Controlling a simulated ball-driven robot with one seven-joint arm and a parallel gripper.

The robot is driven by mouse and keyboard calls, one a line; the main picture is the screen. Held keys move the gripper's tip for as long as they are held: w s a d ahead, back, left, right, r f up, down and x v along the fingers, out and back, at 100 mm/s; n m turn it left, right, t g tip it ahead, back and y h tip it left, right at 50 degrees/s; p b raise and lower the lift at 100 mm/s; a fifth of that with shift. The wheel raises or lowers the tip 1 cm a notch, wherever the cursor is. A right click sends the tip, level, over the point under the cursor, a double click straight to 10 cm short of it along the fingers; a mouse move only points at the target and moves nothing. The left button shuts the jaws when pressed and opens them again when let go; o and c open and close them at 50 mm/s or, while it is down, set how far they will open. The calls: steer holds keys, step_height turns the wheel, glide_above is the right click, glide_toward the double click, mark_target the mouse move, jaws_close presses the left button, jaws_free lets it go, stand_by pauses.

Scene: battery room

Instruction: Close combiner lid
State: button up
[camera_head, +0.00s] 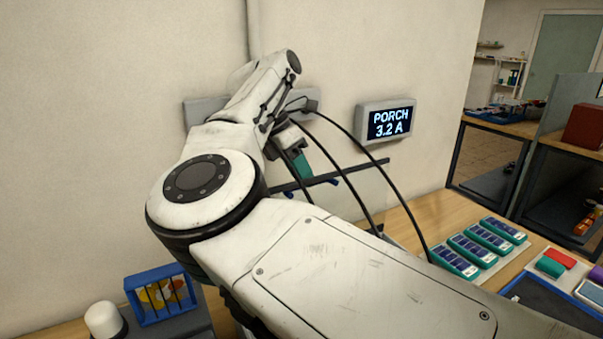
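A grey box or panel on the wall, which may be the combiner, shows only as a left edge (194,108) and a right part (312,98) on either side of my arm. My arm covers its middle, so I cannot tell how its lid stands. My gripper (288,138) is just below the box's right part, in front of the wall and mostly behind my arm and its cables. Its fingertips do not show clearly, and I cannot tell whether it touches anything.
A dark rail (366,169) with blue hooks and a teal item (304,166) is below the box. A display (386,122) reads "PORCH 3.2 A". Several teal-and-blue battery packs (480,248) lie on the wooden bench (428,213). A blue rack (160,296) and white cylinder (104,320) stand lower left.

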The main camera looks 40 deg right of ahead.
steer(key=shift+c, duration=0.4)
jaws_close()
